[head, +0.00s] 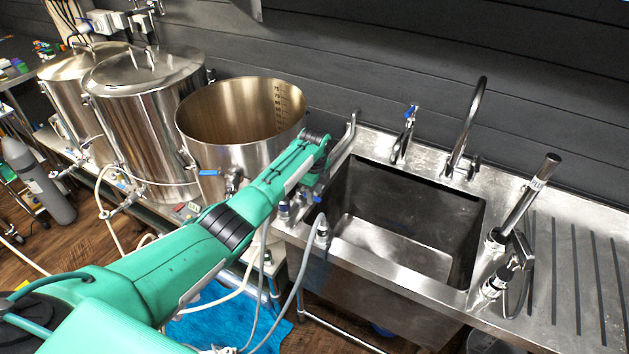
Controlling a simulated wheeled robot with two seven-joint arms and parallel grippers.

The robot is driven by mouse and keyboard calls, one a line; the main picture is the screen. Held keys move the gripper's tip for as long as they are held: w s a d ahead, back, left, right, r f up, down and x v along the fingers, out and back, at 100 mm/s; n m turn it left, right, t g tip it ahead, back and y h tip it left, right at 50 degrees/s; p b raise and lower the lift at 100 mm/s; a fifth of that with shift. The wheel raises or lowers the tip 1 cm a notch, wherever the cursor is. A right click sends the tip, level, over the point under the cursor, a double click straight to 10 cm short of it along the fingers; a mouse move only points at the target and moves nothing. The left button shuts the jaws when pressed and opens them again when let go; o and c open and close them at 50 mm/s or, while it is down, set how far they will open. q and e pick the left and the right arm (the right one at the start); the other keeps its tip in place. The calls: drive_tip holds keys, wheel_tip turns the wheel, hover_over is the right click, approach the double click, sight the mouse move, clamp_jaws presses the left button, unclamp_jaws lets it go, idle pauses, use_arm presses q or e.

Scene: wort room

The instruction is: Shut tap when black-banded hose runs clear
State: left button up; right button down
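My green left arm reaches across to the sink's left rim. Its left gripper (303,200) is small and partly hidden among fittings there; I cannot tell whether it is open or holds anything. A grey hose (297,275) hangs from a metal fitting (322,230) on the sink's front left edge. A cream hose (105,205) hangs below the kettles. I cannot make out a black band on either, nor any flowing liquid. Blue-handled taps show on the open kettle (210,172) and behind the sink (408,120). My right gripper is not in view.
The steel sink (478,215) has an empty-looking basin, a curved faucet (462,130) and a tall upright tube (525,200) at its right. An open kettle (215,130) stands behind my arm, with lidded kettles (150,130) to its left. A blue mat (215,325) lies on the floor.

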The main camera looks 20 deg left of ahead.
sight(315, 197)
use_arm(q)
wheel_tip(315, 197, up, 13)
drive_tip(key=b, duration=0.3)
drive_tip(key=shift+r, duration=0.15)
idle(0.3)
